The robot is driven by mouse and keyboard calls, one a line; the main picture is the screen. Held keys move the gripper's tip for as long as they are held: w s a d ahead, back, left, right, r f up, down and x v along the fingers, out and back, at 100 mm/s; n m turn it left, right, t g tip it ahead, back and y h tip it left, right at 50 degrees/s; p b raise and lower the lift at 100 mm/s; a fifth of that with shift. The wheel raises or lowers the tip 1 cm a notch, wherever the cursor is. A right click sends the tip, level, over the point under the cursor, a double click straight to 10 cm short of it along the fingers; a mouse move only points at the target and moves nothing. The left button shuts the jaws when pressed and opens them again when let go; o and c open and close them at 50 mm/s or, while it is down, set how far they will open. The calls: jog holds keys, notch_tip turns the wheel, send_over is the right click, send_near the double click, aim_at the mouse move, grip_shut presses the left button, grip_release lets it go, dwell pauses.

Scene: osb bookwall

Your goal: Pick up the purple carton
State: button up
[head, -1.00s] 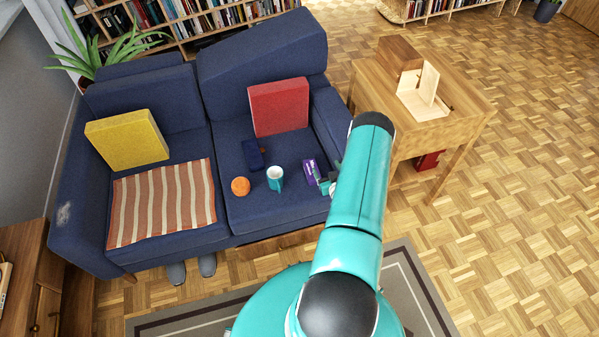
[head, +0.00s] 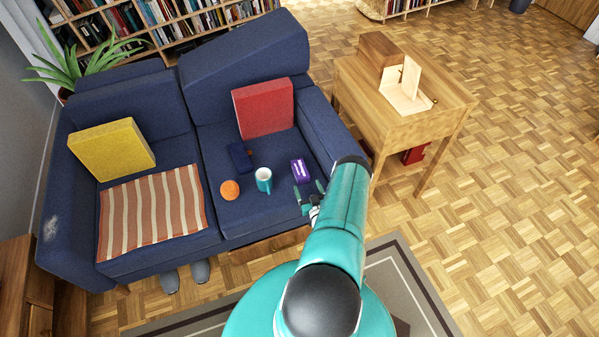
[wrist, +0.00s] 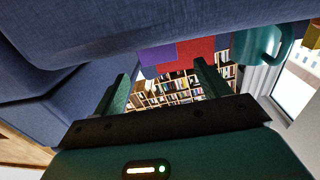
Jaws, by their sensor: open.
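The purple carton (head: 300,170), with a white label, lies on the right seat of the blue sofa (head: 239,211), right of a teal mug (head: 264,179). My gripper (head: 309,193) is open and empty, just on the near side of the carton and apart from it in the head view. In the wrist view the picture is upside down. The carton (wrist: 158,56) shows as a purple patch beyond and between the spread fingers of my gripper (wrist: 163,86), partly cut off by the blue seat.
An orange (head: 229,190) and a dark blue item (head: 240,157) lie near the mug. A red cushion (head: 264,108) leans behind them. The sofa's right armrest (head: 327,128) rises beside the carton. A wooden side table (head: 430,121) stands to the right.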

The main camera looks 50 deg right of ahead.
aim_at(304, 179)
jog(key=x, duration=0.6)
jog(key=shift+d, duration=0.1)
jog(key=shift+c, duration=0.2)
jog(key=c, duration=1)
